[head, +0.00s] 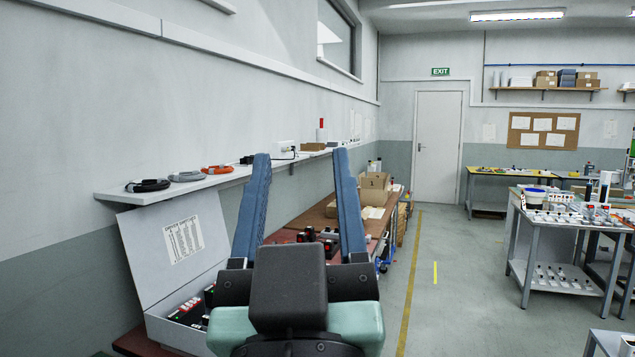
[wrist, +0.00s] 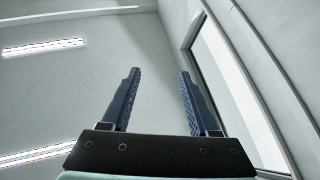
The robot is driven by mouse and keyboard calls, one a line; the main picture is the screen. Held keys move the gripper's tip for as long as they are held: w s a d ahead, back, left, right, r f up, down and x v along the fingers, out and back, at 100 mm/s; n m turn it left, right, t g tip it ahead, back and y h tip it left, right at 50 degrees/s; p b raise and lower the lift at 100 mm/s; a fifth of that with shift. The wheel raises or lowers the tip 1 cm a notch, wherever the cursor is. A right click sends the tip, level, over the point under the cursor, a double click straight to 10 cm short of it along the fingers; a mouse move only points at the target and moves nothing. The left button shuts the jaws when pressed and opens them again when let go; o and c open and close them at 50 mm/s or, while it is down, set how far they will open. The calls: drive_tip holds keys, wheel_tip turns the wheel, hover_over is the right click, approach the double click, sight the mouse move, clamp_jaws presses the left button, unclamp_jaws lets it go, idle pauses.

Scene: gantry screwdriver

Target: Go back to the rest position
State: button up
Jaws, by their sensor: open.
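My gripper (head: 300,157) stands upright in the middle of the head view, with its two blue fingers wide apart and nothing between them. In the wrist view my gripper (wrist: 158,72) points up toward the ceiling and upper wall, open and empty. The fingers overlap the wall shelf and workbench in the head view, but I cannot tell any contact from this angle. My gripper hides part of the bench behind it.
A wall shelf (head: 205,183) with coiled cables runs along the left. Below it are an open grey box (head: 172,245) and a workbench (head: 318,215) with cartons (head: 374,185). The floor (head: 460,290) between is clear.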

drive_tip(key=s+d+r+m+t, duration=0.1)
drive_tip(key=s+r+t, duration=0.1)
drive_tip(key=s+r, duration=0.3)
drive_tip(key=shift+r+t+h, duration=0.2)
drive_tip(key=shift+t+h, duration=0.1)
drive_tip(key=shift+h, duration=0.1)
drive_tip(key=shift+d, duration=0.1)
wheel_tip(320, 180, up, 9)
drive_tip(key=p, duration=0.9)
drive_tip(key=shift+w+f, duration=0.1)
drive_tip(key=shift+f, duration=0.05)
drive_tip(key=shift+c, duration=0.9)
drive_tip(key=shift+a, duration=0.2)
